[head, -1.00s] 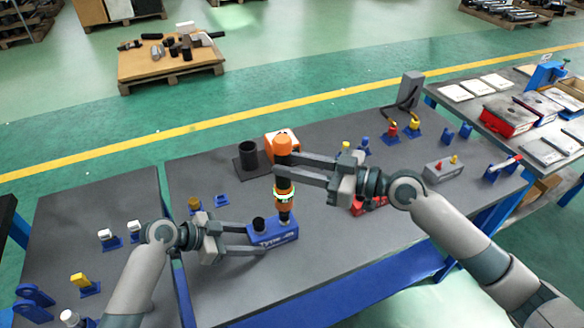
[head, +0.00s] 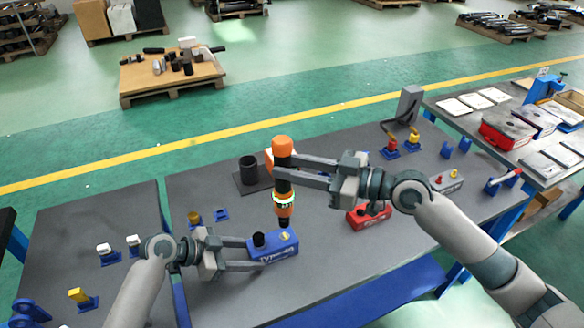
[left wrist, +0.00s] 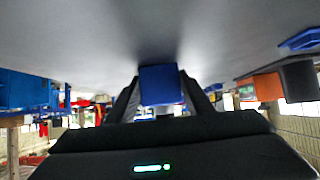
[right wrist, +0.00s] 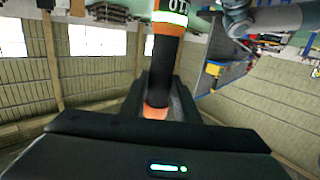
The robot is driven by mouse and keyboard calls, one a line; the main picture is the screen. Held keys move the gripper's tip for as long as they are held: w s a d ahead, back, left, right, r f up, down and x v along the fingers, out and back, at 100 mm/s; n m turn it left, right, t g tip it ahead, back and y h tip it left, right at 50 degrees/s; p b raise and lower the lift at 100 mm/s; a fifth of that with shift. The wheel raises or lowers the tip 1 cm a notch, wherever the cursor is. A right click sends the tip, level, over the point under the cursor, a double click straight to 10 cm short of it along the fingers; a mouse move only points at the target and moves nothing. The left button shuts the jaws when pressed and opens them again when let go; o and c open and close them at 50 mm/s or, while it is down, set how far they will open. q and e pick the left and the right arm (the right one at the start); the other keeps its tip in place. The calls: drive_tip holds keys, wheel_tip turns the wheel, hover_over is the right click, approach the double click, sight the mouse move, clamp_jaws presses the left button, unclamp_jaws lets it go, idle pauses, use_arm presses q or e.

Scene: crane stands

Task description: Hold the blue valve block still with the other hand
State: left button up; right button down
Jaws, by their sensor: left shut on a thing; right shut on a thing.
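The blue valve block (head: 275,248) lies on the grey table, with a black cylindrical stub on top. My left gripper (head: 250,254) is shut on the left end of the block, one finger on each long side. The block's blue end also shows between the fingers in the left wrist view (left wrist: 161,84). My right gripper (head: 284,168) is shut on an upright orange and black tool (head: 284,150) with a lit green-white ring. The tool's dark tip is over the block's right part; I cannot tell if it touches. The tool also fills the right wrist view's middle (right wrist: 166,48).
A red block (head: 368,216) lies right of the blue one. A black cup on a plate (head: 249,170) and an orange box (head: 269,158) stand behind. Small blue stands (head: 221,214) are to the left. A grey box (head: 446,182) is at right. The table's front is clear.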

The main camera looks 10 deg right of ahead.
use_arm(q)
drive_tip(key=o, duration=1.4)
drive_tip(key=shift+c, duration=0.2)
use_arm(e)
drive_tip(key=shift+r, duration=0.15)
use_arm(q)
drive_tip(key=shift+a+r, duration=0.1)
drive_tip(key=shift+a, duration=0.05)
drive_tip(key=v, duration=1.1)
drive_tip(key=shift+a+r, duration=0.2)
drive_tip(key=shift+a, duration=0.1)
drive_tip(key=shift+r, duration=0.15)
use_arm(e)
drive_tip(key=shift+r, duration=0.1)
